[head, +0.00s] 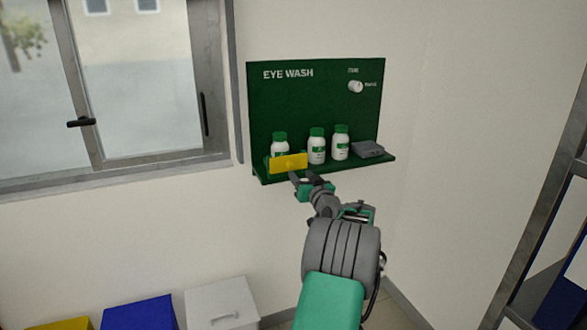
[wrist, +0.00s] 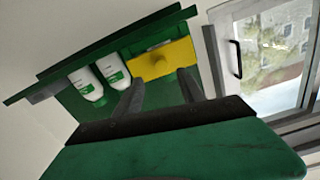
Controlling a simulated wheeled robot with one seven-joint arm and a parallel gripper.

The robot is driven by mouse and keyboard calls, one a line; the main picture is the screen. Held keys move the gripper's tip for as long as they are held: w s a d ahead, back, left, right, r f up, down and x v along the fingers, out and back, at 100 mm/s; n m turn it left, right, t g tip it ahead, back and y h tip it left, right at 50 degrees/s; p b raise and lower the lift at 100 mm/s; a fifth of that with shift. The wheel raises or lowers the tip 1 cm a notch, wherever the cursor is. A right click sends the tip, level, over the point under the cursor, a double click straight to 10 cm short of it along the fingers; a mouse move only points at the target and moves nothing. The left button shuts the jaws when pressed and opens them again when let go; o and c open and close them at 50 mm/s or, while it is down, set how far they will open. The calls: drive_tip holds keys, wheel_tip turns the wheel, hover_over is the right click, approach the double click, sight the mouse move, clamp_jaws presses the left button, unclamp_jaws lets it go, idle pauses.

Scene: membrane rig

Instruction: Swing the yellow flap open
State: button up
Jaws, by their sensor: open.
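The yellow flap (head: 289,163) is a small flat plate at the front left of the green eye wash shelf, in front of the leftmost white bottle (head: 280,142). In the wrist view the yellow flap (wrist: 163,62) lies just beyond my fingertips and covers most of that bottle. My gripper (head: 304,175) is open and empty, just below and in front of the flap in the head view. In the wrist view my gripper (wrist: 163,78) has its two fingers spread, with the flap's lower edge between and beyond the tips. I cannot tell whether a finger touches it.
The green EYE WASH board (head: 315,100) carries a white knob (head: 355,87). Two more bottles (head: 317,146) and a grey box (head: 367,149) stand on the shelf to the right. A window (head: 140,80) is at left. Coloured bins (head: 140,313) stand below.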

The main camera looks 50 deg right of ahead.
sight(292, 167)
drive_tip(key=p+x, duration=0.2)
drive_tip(key=x, duration=0.5)
drive_tip(key=shift+w+a, duration=0.1)
drive_tip(key=shift+c, duration=0.6)
clamp_jaws()
idle(0.5)
